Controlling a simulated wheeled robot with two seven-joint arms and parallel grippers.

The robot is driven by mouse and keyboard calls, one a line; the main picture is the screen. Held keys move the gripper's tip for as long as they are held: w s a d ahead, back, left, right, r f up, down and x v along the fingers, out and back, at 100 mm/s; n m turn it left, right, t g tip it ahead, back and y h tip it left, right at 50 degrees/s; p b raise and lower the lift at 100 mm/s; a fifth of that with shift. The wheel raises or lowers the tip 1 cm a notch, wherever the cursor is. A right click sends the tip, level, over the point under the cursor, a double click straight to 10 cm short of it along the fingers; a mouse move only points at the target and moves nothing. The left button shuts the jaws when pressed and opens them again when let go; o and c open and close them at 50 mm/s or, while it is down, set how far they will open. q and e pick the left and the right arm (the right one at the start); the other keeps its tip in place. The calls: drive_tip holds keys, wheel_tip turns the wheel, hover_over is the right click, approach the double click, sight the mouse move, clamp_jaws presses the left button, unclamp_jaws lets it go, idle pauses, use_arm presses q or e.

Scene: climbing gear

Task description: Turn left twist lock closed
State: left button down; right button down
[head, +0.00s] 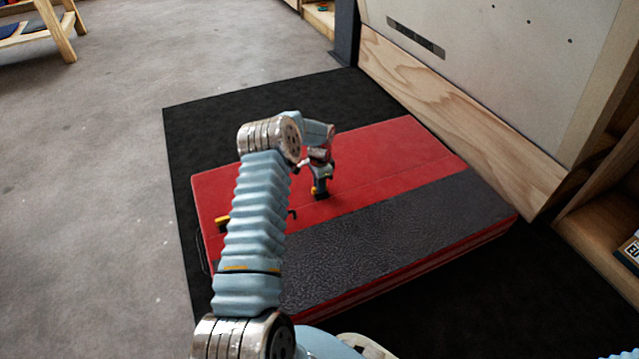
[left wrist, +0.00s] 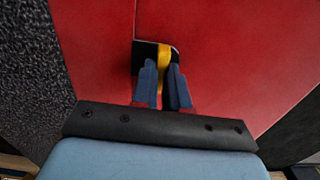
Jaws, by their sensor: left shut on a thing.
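A red and dark grey pad (head: 385,160) lies flat on the black mat. A twist lock with a yellow handle (left wrist: 164,54) on a black plate (left wrist: 147,50) is set in its red top. My left gripper (head: 319,188) points down at this lock. In the left wrist view my left gripper (left wrist: 163,80) has its two blue fingers closed around the yellow handle, which lies roughly in line with them. A second yellow piece (head: 222,221) shows at the pad's left, partly hidden behind my left arm. My right gripper is out of view.
The black mat (head: 215,115) lies around the pad on a grey floor. A wooden-edged wall panel (head: 455,110) rises behind and to the right. A wooden shelf (head: 600,205) stands at the right edge. A wooden bench (head: 60,30) is at the far left. The floor at left is clear.

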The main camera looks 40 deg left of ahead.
use_arm(q)
drive_tip(key=c, duration=1.1)
unclamp_jaws()
drive_tip(key=shift+c, duration=0.2)
wheel_tip(320, 180, up, 14)
drive_tip(key=p, duration=0.3)
